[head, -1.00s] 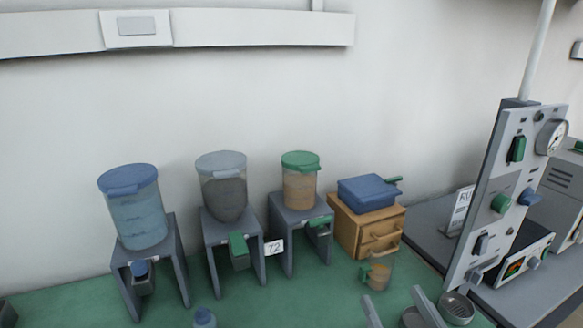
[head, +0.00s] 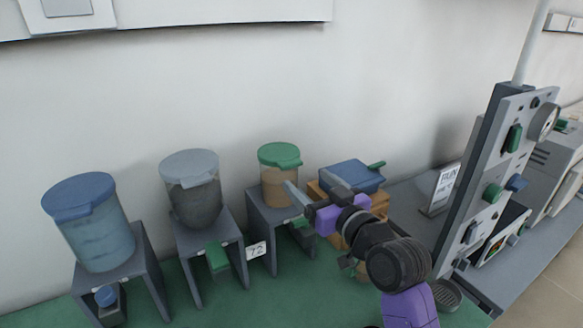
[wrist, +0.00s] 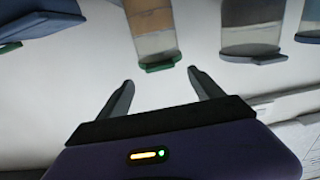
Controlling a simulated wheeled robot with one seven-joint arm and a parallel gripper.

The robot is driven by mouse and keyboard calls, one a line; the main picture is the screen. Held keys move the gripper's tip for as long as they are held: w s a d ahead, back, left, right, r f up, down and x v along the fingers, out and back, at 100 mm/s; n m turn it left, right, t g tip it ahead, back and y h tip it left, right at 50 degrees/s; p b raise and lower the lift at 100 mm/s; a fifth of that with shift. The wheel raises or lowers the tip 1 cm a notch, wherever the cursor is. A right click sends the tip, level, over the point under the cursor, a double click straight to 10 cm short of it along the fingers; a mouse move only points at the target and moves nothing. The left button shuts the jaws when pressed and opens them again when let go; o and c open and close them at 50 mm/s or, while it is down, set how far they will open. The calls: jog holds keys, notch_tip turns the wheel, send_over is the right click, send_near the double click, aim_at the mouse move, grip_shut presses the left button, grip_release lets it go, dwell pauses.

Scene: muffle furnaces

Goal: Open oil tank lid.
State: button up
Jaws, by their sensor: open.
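Three lidded tanks stand on grey stands: one with a green lid (head: 280,153) over tan contents (head: 276,190), one with a grey lid (head: 189,165), one with a blue lid (head: 78,196). All lids look shut. My gripper (head: 312,187) is open and empty, at the right front of the green-lidded tank, slightly below its lid. In the wrist view the scene is upside down. There the green lid (wrist: 160,64) lies beyond the gap between my open fingers (wrist: 160,80), apart from them. The grey lid (wrist: 252,55) is to the right.
A blue box (head: 352,174) with a green handle sits on a wooden drawer unit, partly hidden behind my arm. A grey control panel (head: 495,190) stands at the right. A number card (head: 257,249) stands between two stands. Green bench top (head: 225,300) is clear in front.

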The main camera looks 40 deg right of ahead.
aim_at(293, 167)
jog(key=p+x, duration=0.1)
jog(key=x, duration=0.5)
jog(key=shift+w+d, duration=0.15)
jog(key=shift+w, duration=0.2)
jog(key=shift+c, duration=0.5)
grip_shut()
